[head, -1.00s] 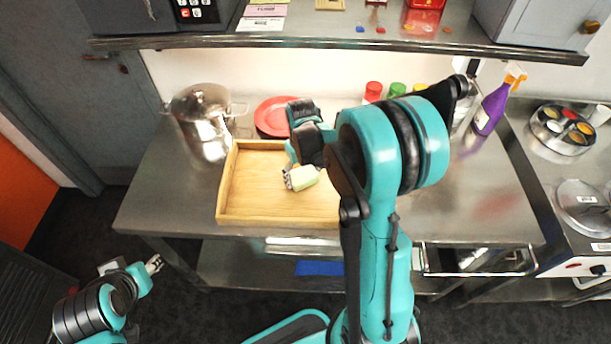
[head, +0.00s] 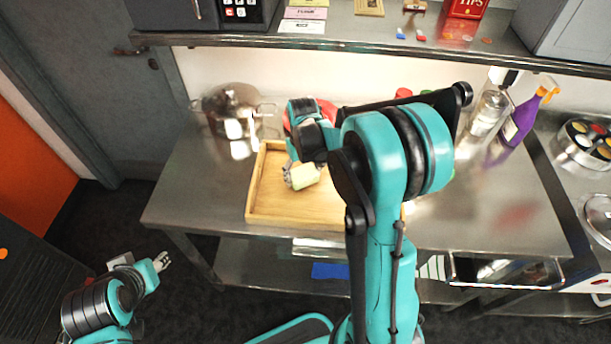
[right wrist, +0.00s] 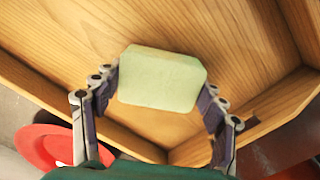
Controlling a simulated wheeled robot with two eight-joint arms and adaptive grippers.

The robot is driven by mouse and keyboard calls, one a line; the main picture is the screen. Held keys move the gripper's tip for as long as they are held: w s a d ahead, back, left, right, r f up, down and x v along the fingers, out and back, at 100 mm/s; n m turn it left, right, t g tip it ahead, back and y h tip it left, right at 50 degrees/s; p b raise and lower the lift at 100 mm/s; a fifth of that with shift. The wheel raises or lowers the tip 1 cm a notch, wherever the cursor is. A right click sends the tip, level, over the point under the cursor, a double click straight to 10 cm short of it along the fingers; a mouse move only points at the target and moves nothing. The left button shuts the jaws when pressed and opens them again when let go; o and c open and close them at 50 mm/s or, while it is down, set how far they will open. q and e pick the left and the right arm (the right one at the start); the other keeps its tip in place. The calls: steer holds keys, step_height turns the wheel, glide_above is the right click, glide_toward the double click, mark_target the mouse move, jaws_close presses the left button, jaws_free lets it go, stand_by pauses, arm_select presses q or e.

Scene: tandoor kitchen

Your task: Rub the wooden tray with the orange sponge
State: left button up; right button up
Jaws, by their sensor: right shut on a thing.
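The wooden tray (head: 258,216) is a shallow, light-brown box with raised walls on the steel table; my right arm hides its right part. My right gripper (head: 290,180) is shut on a pale yellow-green sponge (head: 305,177), inside the tray's outline toward its left side. No orange sponge shows. In the right wrist view the sponge (right wrist: 162,78) sits between the two fingers (right wrist: 160,95), over the tray's bare wood (right wrist: 235,45). I cannot tell if it touches the wood. My left gripper (head: 162,261) is low at the left, off the table; its fingers are too small to judge.
A steel pot (head: 232,108) stands behind the tray's left corner. A red plate (right wrist: 45,148) lies behind the tray. A purple spray bottle (head: 522,120) and a clear bottle (head: 488,112) stand at the back right. A shelf (head: 350,35) overhangs the back. The table's left end (head: 190,190) is clear.

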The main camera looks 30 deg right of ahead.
steer(key=r, duration=0.1)
steer(key=r+p, duration=0.1)
steer(key=r, duration=0.1)
steer(key=shift+s+d+r+p, duration=0.2)
steer(key=shift+s+d+p, duration=0.05)
steer(key=shift+d+p, duration=0.05)
steer(key=shift+w+a+r+p, duration=0.15)
steer(key=shift+r+p, duration=0.35)
steer(key=shift+r, duration=0.2)
steer(key=shift+r+p, duration=0.8)
steer(key=shift+r, duration=0.4)
